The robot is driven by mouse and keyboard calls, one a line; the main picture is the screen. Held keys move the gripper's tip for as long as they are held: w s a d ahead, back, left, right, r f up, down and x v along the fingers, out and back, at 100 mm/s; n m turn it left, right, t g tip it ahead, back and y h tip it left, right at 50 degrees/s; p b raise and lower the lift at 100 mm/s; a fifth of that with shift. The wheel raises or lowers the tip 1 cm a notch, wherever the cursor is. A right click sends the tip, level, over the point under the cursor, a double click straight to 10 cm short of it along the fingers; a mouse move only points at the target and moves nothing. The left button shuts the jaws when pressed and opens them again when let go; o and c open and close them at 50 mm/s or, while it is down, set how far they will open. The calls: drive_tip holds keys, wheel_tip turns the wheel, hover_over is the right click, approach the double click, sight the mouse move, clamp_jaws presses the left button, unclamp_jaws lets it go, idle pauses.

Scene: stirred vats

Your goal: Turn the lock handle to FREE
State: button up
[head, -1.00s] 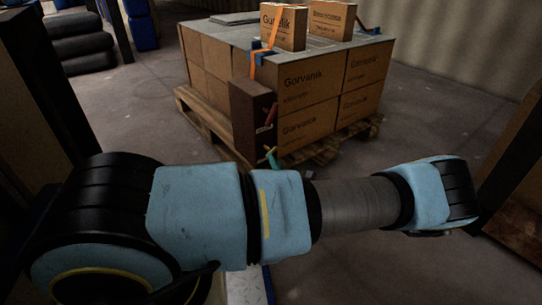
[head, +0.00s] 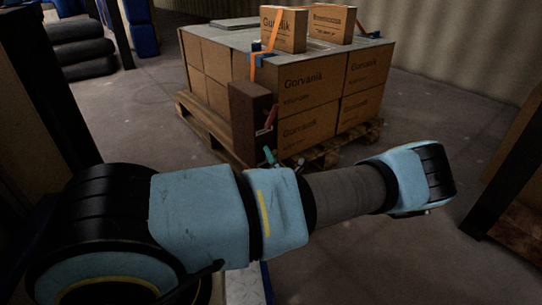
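A dark brown upright box (head: 242,122) stands at the near corner of the loaded pallet. A small red lock handle (head: 271,117) sits on its right-hand face, slanted, with a small pale mark (head: 263,131) below it that is too small to read. My blue and grey arm crosses the foreground. A small teal piece (head: 269,156) shows just above the arm, below the handle and apart from it; it looks like a fingertip of my gripper. The rest of the gripper is hidden behind my arm, so its opening cannot be told.
Cardboard boxes (head: 309,94) are stacked on a wooden pallet (head: 205,127), with two small boxes and an orange strap (head: 266,45) on top. A dark-framed brown panel (head: 512,200) stands at the right. Black rolls (head: 82,45) lie at the back left. The floor around the pallet is clear.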

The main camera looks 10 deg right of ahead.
clamp_jaws()
drive_tip(key=shift+r+p, duration=0.1)
drive_tip(key=shift+p, duration=0.25)
drive_tip(key=shift+r+n+p, duration=0.1)
drive_tip(key=shift+n+p, duration=0.5)
drive_tip(key=shift+p, duration=0.45)
drive_tip(key=shift+f+n+t+p, duration=0.2)
drive_tip(key=shift+n+t+p, duration=0.1)
drive_tip(key=shift+n+p, duration=0.25)
drive_tip(key=shift+o, duration=2.1)
unclamp_jaws()
